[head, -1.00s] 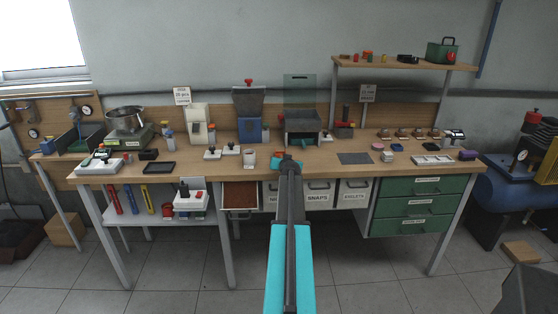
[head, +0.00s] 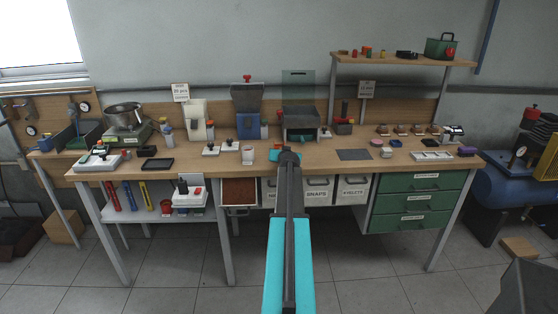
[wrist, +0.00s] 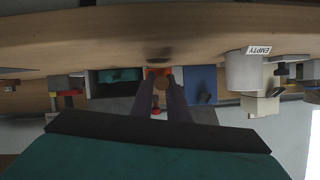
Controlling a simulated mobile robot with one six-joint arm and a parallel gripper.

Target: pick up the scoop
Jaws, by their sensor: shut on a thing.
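My gripper (head: 288,154) is over the front of the workbench (head: 215,168), near its middle. In the wrist view, which is upside down, the gripper (wrist: 161,88) is shut on the scoop (wrist: 160,83). Only a round brown end of the scoop shows between the fingers, with an orange patch just behind it. A dark shadow lies on the bench beyond it, and the scoop seems clear of the top. In the head view my gripper and arm hide most or all of the scoop.
A white cup (head: 248,155) stands left of my gripper; its label reads EMPTY in the wrist view. A blue hopper machine (head: 248,126) and a dark press (head: 300,122) stand behind. A dark mat (head: 354,154) lies to the right. A drawer of brown material (head: 238,191) is open below.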

